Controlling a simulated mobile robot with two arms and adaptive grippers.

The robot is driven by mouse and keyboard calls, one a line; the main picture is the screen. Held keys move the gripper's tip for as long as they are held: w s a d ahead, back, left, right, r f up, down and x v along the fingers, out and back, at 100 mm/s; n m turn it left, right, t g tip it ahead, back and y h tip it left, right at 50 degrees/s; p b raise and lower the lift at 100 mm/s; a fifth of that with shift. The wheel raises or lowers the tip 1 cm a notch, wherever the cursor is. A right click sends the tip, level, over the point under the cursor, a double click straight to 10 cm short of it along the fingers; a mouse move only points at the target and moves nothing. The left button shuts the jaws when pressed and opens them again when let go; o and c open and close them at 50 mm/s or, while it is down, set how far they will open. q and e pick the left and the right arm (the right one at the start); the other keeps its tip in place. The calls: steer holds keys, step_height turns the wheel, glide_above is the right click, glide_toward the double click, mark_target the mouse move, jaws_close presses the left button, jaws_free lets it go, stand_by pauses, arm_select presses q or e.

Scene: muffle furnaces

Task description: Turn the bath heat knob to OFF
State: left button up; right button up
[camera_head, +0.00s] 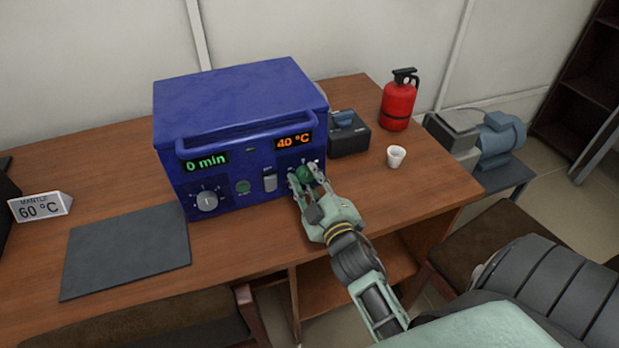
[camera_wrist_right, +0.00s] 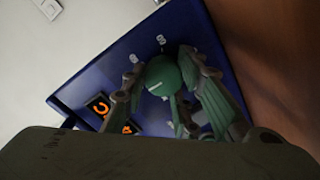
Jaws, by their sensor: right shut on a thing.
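The blue bath (camera_head: 235,120) stands on the wooden table. Its right display (camera_head: 294,140) reads 40 °C and its left display (camera_head: 206,161) reads 0 min. The green heat knob (camera_head: 301,175) sits under the right display, largely covered by my right gripper (camera_head: 306,181). In the right wrist view the round green knob (camera_wrist_right: 161,76) is between the fingers of my right gripper (camera_wrist_right: 168,88), which is shut on it. A light mark shows on the knob, but the setting it points to is too small to read. My left gripper is not in view.
A dark box (camera_head: 348,138), a white cup (camera_head: 396,156) and a red extinguisher (camera_head: 398,103) stand to the right. A grey mat (camera_head: 125,251) lies at front left.

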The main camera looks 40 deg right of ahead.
steer(key=shift+d+r, duration=0.15)
steer(key=shift+r, duration=0.15)
steer(key=shift+r+n+p, duration=0.15)
steer(key=shift+n+p, duration=0.2)
steer(key=shift+n, duration=0.65)
steer(key=n, duration=0.2)
steer(key=shift+w+r+n, duration=0.1)
steer(key=shift+n, duration=0.2)
steer(key=n, duration=0.6)
steer(key=shift+a+p, duration=0.3)
steer(key=shift+p, duration=0.1)
steer(key=n, duration=0.6)
steer(key=shift+w+a+n, duration=0.1)
steer(key=shift+a+n, duration=0.1)
steer(key=shift+n, duration=0.2)
steer(key=n, duration=0.3)
steer(key=shift+a+f+n+p, duration=0.1)
steer(key=shift+f+n+p, duration=0.1)
steer(key=shift+n+p, duration=0.1)
steer(key=shift+f+n, duration=0.15)
steer(key=shift+n, duration=1.25)
steer(key=shift+a, duration=0.1)
steer(key=shift+f, duration=0.1)
